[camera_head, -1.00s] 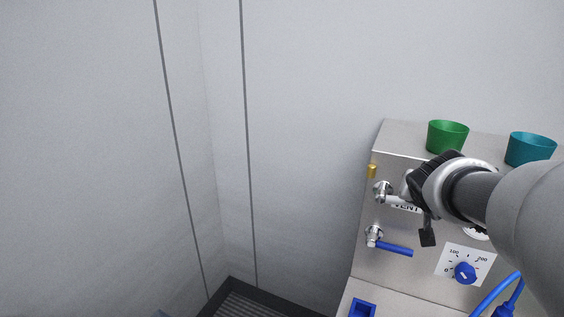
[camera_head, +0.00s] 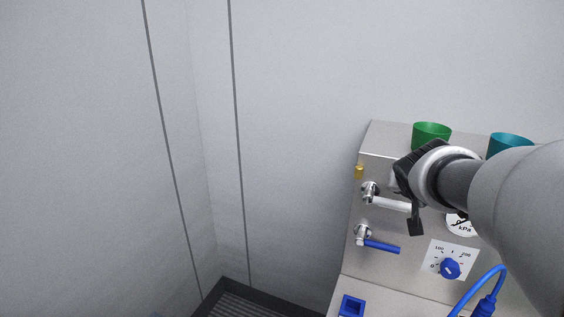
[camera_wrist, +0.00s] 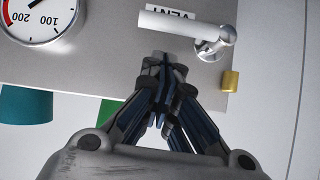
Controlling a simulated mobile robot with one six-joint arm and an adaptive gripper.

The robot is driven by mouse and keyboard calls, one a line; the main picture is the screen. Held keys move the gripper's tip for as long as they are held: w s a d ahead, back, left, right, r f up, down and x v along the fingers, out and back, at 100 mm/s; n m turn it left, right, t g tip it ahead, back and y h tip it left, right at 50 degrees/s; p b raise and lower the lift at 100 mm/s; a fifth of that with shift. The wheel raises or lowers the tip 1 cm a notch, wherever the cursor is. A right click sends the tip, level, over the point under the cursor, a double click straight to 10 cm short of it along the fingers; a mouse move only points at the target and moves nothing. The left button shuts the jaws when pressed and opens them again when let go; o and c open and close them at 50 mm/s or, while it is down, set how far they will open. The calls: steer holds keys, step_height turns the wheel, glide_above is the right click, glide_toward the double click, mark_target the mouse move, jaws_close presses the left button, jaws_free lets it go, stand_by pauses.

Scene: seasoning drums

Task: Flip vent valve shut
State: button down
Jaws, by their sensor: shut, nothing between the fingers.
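The vent valve has a white lever handle (camera_head: 391,204) on a silver stem (camera_head: 369,191) at the upper left of the metal panel (camera_head: 380,275). The lever points right, roughly level. In the wrist view the white lever (camera_wrist: 180,25) lies beyond my fingertips, over a partly covered VENT label (camera_wrist: 168,11). My gripper (camera_head: 415,220) is in front of the panel at the lever's right end. In the wrist view my gripper (camera_wrist: 165,65) is shut and empty, its tips close to the lever; I cannot tell whether they touch it.
A blue-handled valve (camera_head: 380,246) sits below. A blue knob (camera_head: 449,268) and a pressure gauge (camera_wrist: 40,15) are on the panel. A green cup (camera_head: 431,135) and a teal cup (camera_head: 508,144) stand on top. A brass fitting (camera_head: 359,171) is at the upper left. A blue cable (camera_head: 470,295) is low right.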

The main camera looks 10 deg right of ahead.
steer(key=p+v, duration=0.1)
steer(key=v, duration=1)
steer(key=shift+w+r+p, duration=0.25)
steer(key=shift+p, duration=0.1)
steer(key=s+a+f+n+g+y, duration=0.2)
steer(key=s+a+f+n+y, duration=0.1)
steer(key=s+a+f, duration=0.4)
steer(key=s+a+f+n+g+y, duration=0.2)
steer(key=s+a+f, duration=0.5)
steer(key=s+a, duration=0.4)
steer(key=shift+s+n+g+y, duration=0.3)
steer(key=shift+s+n+y, duration=0.2)
steer(key=shift+s+n, duration=0.45)
steer(key=shift+a+f, duration=0.15)
